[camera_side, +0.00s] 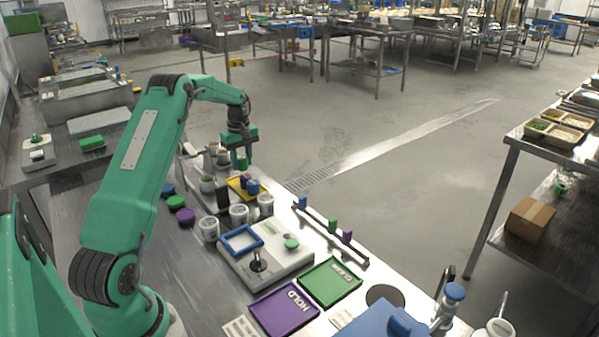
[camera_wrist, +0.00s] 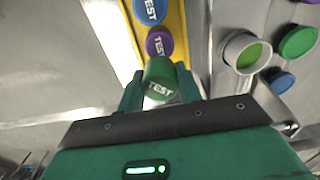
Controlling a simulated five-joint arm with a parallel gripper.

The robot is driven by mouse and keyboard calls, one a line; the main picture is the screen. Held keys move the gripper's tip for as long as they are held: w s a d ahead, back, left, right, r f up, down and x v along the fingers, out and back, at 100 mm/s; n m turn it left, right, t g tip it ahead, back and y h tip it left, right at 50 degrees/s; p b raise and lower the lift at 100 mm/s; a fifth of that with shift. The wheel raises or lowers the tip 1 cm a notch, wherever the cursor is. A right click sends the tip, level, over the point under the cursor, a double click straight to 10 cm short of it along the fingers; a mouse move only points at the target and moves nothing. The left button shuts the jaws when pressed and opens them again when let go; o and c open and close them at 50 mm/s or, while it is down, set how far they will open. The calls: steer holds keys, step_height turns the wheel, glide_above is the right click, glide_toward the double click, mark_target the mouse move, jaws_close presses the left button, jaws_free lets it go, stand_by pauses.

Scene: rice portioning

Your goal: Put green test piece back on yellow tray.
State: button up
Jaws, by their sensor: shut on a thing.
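My gripper (camera_side: 242,163) is shut on the green test piece (camera_wrist: 160,78), a short cylinder with TEST on its end, held between the two green fingers in the wrist view (camera_wrist: 160,92). In the side view my gripper is above the small yellow tray (camera_side: 234,184) near the bench's far edge. In the wrist view the yellow tray (camera_wrist: 178,22) runs ahead of the green piece, with a blue test piece (camera_wrist: 150,10) and a purple test piece (camera_wrist: 159,43) on it. The gap between the green piece and the tray is hard to judge.
White cups (camera_side: 239,214) stand in front of the tray. Coloured lids (camera_side: 176,202) lie to the left. A scale (camera_side: 265,255) with a blue frame, a purple HOLD tray (camera_side: 283,311) and a green CLEAR tray (camera_side: 330,283) are nearer.

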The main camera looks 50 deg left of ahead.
steer(key=shift+s+a+f, duration=0.15)
steer(key=shift+a+f, duration=0.2)
steer(key=shift+a, duration=0.25)
steer(key=shift+s+a+f, duration=0.1)
steer(key=shift+a+f, duration=0.25)
steer(key=shift+a, duration=0.2)
steer(key=shift+f, duration=2)
steer(key=shift+f, duration=0.15)
steer(key=o, duration=1.1)
steer(key=shift+c, duration=0.2)
step_height(320, 180, up, 12)
steer(key=shift+r, duration=0.2)
